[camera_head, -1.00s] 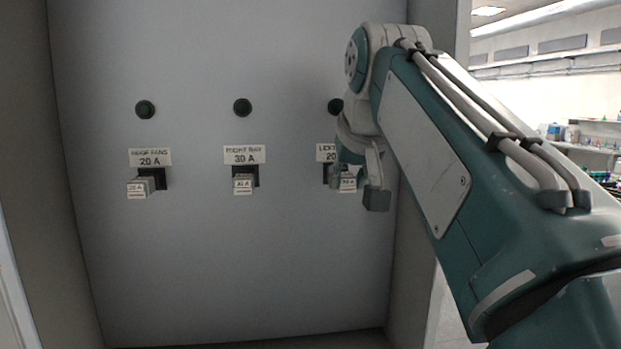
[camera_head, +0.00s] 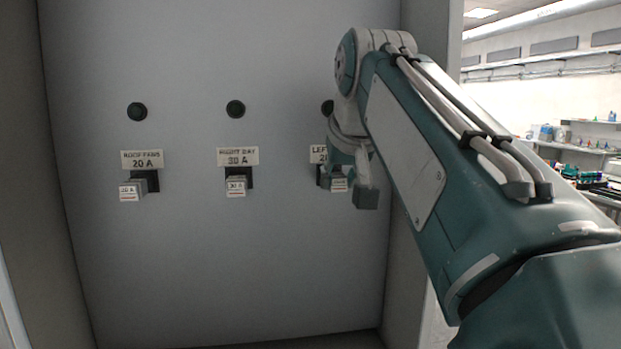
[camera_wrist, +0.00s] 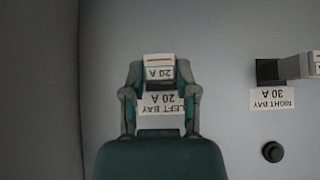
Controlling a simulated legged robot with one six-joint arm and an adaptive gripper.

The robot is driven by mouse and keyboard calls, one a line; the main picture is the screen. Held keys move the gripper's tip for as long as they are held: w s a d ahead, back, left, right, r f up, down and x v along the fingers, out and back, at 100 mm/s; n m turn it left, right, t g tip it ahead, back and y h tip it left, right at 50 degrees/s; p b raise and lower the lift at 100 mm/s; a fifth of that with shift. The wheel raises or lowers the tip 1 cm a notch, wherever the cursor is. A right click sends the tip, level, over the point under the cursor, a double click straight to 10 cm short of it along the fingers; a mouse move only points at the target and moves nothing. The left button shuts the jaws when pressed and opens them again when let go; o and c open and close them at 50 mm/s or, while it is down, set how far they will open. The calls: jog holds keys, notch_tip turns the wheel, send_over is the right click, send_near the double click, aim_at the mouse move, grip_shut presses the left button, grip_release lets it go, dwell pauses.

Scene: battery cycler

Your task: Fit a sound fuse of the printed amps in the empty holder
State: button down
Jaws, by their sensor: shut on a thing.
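My gripper (camera_head: 351,182) is at the "LEFT BAY 20 A" position on the grey panel, and its fingers are shut on a pale fuse (camera_head: 339,185). In the wrist view, which is upside down, the fuse (camera_wrist: 159,68) shows a "20 A" print and a red line, with a finger on each side. The left bay label (camera_wrist: 161,103) shows between the fingers. The dark left bay holder (camera_head: 322,174) is partly hidden by my gripper and the fuse. The fuse is at the holder, but I cannot tell how deep it sits.
A fuse (camera_head: 132,191) sits in the "ROOF FANS 20 A" holder, and another (camera_head: 236,187) in the "RIGHT BAY 30 A" holder. Dark green lamps (camera_head: 137,111) sit above the labels. The cabinet's side wall is close to the right of my gripper. The panel below is clear.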

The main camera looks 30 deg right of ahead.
jog(key=shift+c, duration=1.5)
grip_release()
jog(key=shift+s, duration=0.1)
jog(key=shift+r, duration=0.1)
jog(key=v, duration=1.2)
jog(key=s+a+f+n, duration=0.1)
jog(key=s+a+f, duration=0.1)
jog(key=f, duration=1.2)
jog(key=s+a+f+n+g+y, duration=0.1)
jog(key=s+a+f, duration=0.2)
jog(key=f, duration=1.1)
jog(key=s+a+f+n+g+y, duration=0.1)
jog(key=a+f, duration=0.3)
jog(key=f, duration=1)
jog(key=shift+s+a, duration=0.3)
jog(key=shift+s, duration=0.6)
